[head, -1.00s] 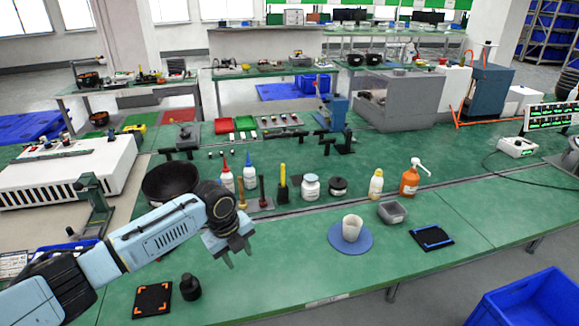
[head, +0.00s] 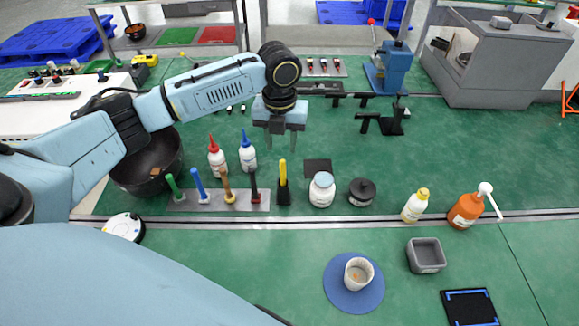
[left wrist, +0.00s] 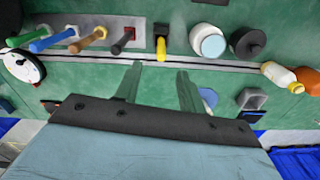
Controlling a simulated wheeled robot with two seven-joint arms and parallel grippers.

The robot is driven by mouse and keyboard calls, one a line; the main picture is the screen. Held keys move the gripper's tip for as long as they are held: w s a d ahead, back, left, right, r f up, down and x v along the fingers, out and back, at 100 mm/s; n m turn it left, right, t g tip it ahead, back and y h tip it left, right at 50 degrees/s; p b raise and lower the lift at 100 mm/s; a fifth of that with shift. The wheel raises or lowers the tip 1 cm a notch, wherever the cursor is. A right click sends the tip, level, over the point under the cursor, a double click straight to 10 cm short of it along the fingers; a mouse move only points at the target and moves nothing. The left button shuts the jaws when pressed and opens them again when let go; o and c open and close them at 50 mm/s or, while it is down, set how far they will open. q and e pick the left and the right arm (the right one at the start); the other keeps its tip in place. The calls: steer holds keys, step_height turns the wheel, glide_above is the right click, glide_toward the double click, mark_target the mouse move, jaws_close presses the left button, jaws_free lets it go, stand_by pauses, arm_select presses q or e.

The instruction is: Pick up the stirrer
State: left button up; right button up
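I cannot tell for sure which one is the stirrer. My left gripper (head: 280,142) is open and empty, fingers down, above the area behind the yellow handle. My right gripper is out of view.
Two glue bottles (head: 217,160) and a black bowl (head: 150,165) stand behind and left of the rack. A white jar (head: 321,190) and a black round container (head: 362,192) stand to its right. A cup (head: 358,274) sits on a blue mat (head: 342,298) in front.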

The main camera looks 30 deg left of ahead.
mark_target(282, 161)
arm_select(q)
steer(key=f, duration=0.5)
steer(key=shift+s, duration=0.2)
steer(key=shift+f, duration=0.35)
steer(key=shift+w+d+f, duration=0.1)
steer(key=shift+f, duration=0.45)
step_height(282, 161, down, 4)
steer(key=shift+w+f, duration=0.15)
steer(key=shift+f, duration=0.05)
jaws_close()
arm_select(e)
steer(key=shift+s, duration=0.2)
